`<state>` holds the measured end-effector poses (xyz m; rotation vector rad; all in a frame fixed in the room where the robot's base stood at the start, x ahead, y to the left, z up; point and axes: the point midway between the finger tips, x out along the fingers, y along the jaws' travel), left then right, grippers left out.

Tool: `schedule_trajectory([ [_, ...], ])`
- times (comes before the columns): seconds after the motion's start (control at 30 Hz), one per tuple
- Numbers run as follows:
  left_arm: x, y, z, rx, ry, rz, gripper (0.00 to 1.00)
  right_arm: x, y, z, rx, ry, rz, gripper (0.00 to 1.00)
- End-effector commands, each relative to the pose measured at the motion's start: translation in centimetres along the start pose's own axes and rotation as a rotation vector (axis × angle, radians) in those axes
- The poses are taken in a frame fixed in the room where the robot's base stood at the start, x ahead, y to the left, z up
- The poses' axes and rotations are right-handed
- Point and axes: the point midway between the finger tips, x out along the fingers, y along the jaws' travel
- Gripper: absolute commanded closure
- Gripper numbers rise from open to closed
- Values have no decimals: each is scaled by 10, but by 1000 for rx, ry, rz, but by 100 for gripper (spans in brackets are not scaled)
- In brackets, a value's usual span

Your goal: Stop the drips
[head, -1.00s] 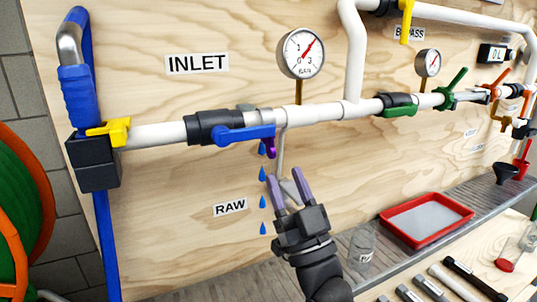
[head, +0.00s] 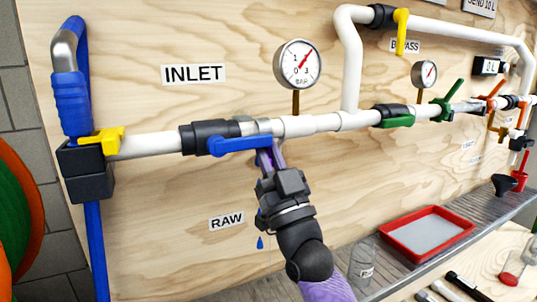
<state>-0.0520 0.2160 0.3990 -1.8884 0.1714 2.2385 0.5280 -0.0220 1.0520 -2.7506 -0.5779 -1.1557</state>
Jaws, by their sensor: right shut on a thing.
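The white pipe (head: 150,145) runs across the board, with a blue lever (head: 240,144) on a black valve body (head: 203,137). A small purple tap handle (head: 263,158) hangs under the pipe, just right of the blue lever, mostly hidden by my gripper. My right gripper (head: 270,157) reaches up from below, its lavender fingers shut on the purple handle. One blue drip (head: 260,242) shows below, by the RAW label (head: 226,221); my gripper may hide others. My left gripper is not in view.
A pressure gauge (head: 298,64) stands above the pipe. A green valve lever (head: 398,121) is to the right. A red tray (head: 398,242) and a clear jar (head: 362,265) sit on the shelf below. A yellow valve handle (head: 107,140) is at left.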

Motion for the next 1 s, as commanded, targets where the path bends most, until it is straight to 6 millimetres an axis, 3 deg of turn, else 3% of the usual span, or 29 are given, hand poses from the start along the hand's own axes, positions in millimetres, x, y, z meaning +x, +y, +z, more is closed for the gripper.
schedule_trajectory([
  [0.17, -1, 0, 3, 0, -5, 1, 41, 0, 0, 0, 2, 0, 2, 100],
  [0.47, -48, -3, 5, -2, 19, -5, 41, 5, -1, -6, 233, -1, 230, 100],
  [0.8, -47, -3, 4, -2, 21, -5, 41, 0, 0, 0, 264, 2, 264, 100],
  [0.83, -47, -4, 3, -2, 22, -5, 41, 0, 0, 0, 264, 2, 264, 83],
  [1.0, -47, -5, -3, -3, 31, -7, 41, 0, -1, 0, 263, 1, 264, 51],
])
